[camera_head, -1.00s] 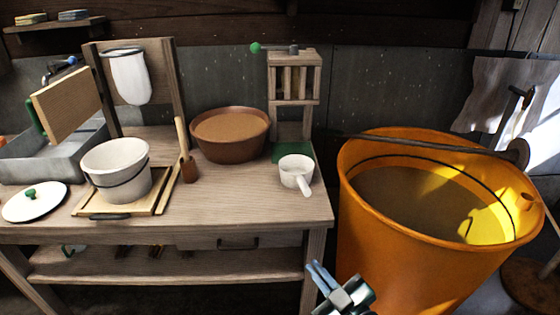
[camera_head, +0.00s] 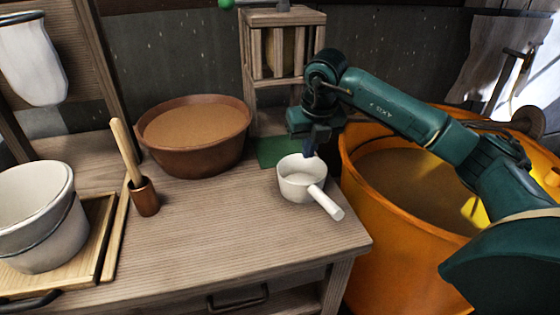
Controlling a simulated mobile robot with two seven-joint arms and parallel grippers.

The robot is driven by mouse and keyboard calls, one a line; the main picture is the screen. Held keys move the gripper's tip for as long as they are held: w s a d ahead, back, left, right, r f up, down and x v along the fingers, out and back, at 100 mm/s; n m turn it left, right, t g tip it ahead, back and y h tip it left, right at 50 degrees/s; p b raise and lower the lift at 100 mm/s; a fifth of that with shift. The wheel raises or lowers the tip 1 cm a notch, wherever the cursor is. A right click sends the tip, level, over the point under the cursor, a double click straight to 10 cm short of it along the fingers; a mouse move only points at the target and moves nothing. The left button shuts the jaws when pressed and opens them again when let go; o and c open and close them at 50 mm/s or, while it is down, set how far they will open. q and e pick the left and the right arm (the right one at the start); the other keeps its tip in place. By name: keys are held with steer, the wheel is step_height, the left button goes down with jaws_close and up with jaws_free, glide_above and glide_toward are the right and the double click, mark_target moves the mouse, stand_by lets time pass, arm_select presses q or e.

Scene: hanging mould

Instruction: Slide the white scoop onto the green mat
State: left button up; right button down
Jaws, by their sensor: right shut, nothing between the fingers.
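The white scoop (camera_head: 302,183) sits upright on the wooden table, its handle pointing toward the front right. The green mat (camera_head: 273,152) lies just behind the scoop, under the wooden frame, and the scoop hides part of it. My right gripper (camera_head: 311,152) points down at the back right rim of the scoop, shut and with nothing in it. The picture does not clearly show whether its fingertips touch the scoop. My left gripper is not in view.
A brown bowl (camera_head: 197,140) stands left of the mat. A wooden frame (camera_head: 282,52) rises behind it. A wooden-handled tool in a brown cup (camera_head: 144,196) and a white bucket (camera_head: 38,222) stand further left. A large orange tub (camera_head: 358,245) stands right of the table. The table front is clear.

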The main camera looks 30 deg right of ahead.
mark_target(298, 175)
steer(key=x, duration=1)
steer(key=shift+s+d, duration=0.1)
steer(key=shift+d, duration=0.1)
steer(key=shift+w+d+r, duration=0.1)
steer(key=shift+w, duration=0.5)
steer(key=shift+w+d+r, duration=0.1)
steer(key=shift+w+d, duration=0.05)
steer(key=shift+w, duration=0.45)
steer(key=shift+w+d, duration=0.15)
steer(key=shift+w, duration=0.55)
steer(key=shift+d, duration=0.1)
